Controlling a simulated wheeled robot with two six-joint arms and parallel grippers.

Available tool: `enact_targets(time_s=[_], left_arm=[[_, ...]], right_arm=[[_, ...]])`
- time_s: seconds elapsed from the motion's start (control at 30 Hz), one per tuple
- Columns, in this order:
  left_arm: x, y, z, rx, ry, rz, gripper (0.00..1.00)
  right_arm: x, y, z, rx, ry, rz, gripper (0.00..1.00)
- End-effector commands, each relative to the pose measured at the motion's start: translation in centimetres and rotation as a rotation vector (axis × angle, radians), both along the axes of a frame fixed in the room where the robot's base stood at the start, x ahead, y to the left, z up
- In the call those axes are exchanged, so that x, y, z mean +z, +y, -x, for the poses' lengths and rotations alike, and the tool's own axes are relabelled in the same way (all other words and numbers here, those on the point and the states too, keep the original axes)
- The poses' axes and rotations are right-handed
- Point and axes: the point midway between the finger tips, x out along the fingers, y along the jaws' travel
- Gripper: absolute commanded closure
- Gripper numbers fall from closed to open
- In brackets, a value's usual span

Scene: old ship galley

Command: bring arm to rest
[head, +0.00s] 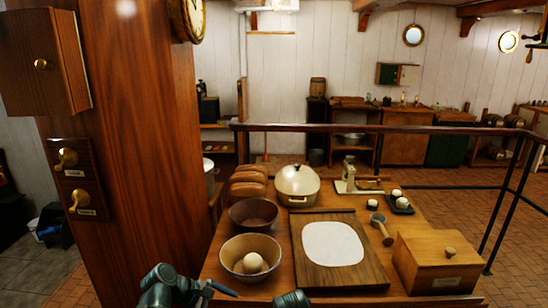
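Teal parts of my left arm come in at the bottom edge, in front of the table's near left corner. A slim dark piece reaches right from them and may be part of my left gripper (215,289); whether its fingers are open or shut does not show. Another teal and dark part of mine shows at the bottom centre, cut off by the frame edge. My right gripper cannot be made out. Nothing held is visible.
The wooden table (395,215) carries a bowl with a pale dough ball (253,263), a brown bowl (254,214), a board with flat dough (333,244), a lidded pot (297,184), a mallet (381,229) and a wooden box (440,262). A wooden post (130,150) stands left.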

Motion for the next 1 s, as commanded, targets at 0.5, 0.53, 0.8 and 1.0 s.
enact_targets(time_s=[0.5, 0.53, 0.8, 1.0], left_arm=[[-4.7, -7.2, 11.9, -1.44, -0.253, -0.739, 0.0], [-4.7, -7.2, 12.1, -1.483, -0.257, -0.756, 0.0], [-4.6, -7.1, 12.6, -1.631, -0.264, -0.808, 0.0], [-4.6, -7.1, 12.6, -1.63, -0.263, -0.808, 0.0]], right_arm=[[1.0, 0.0, 0.0, 0.0, 0.0, 0.0, 1.0], [1.0, 0.0, 0.0, 0.0, 0.0, 0.0, 1.0], [1.0, 0.0, 0.0, 0.0, 0.0, 0.0, 1.0], [1.0, 0.0, 0.0, 0.0, 0.0, 0.0, 1.0]])
